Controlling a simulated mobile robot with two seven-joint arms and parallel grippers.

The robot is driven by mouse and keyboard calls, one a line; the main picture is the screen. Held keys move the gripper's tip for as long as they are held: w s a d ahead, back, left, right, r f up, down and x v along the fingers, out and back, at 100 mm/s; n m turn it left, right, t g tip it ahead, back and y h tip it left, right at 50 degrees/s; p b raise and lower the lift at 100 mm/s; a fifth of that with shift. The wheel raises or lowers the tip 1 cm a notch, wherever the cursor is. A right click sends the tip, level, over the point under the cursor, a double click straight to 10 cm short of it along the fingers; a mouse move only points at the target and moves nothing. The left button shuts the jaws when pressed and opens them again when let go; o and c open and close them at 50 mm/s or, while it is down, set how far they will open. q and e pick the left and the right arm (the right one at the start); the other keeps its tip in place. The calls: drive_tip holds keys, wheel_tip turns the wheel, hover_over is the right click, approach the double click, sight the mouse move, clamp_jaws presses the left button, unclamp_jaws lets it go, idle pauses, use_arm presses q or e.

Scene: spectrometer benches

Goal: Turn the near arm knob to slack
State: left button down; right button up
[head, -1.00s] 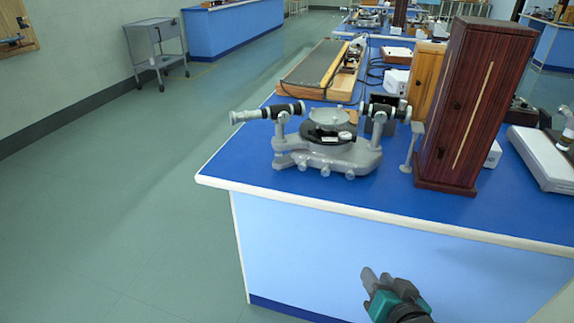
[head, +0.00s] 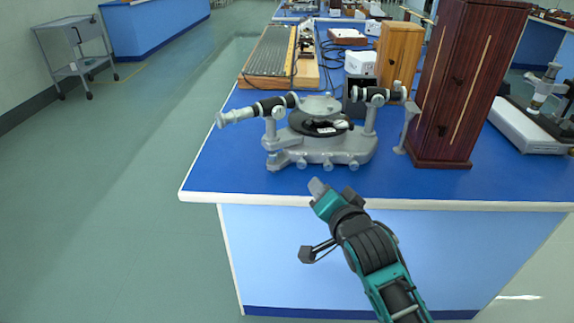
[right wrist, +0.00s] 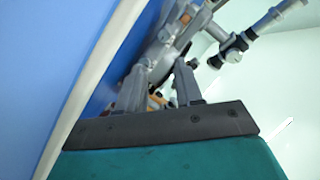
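The grey spectrometer (head: 335,150) stands on the blue bench top near its front edge. It has a telescope arm (head: 256,108) on the left, a second tube (head: 375,95) on the right and a round dark table in the middle. Several small knobs (head: 327,163) line its front; I cannot tell which is the near arm knob or how it is turned. My right gripper (head: 317,186) is at the bench's front edge, just short of the spectrometer and apart from it. In the right wrist view its fingers (right wrist: 164,82) are spread, with spectrometer parts (right wrist: 165,45) beyond. My left gripper is out of view.
A tall dark wooden box (head: 462,90) stands right of the spectrometer. A lighter wooden box (head: 399,55), a white box (head: 360,62) and a long ribbed board (head: 272,55) are behind. Blue bench top (head: 225,165) is clear to the left. Open floor lies left of the bench.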

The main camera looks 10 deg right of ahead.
sight(302, 165)
drive_tip(key=b+x, duration=0.1)
drive_tip(key=x, duration=0.8)
drive_tip(key=b+x, duration=0.1)
drive_tip(key=x, duration=0.3)
drive_tip(key=shift+w+a+r+b, duration=0.3)
drive_tip(key=shift+b, duration=0.05)
clamp_jaws()
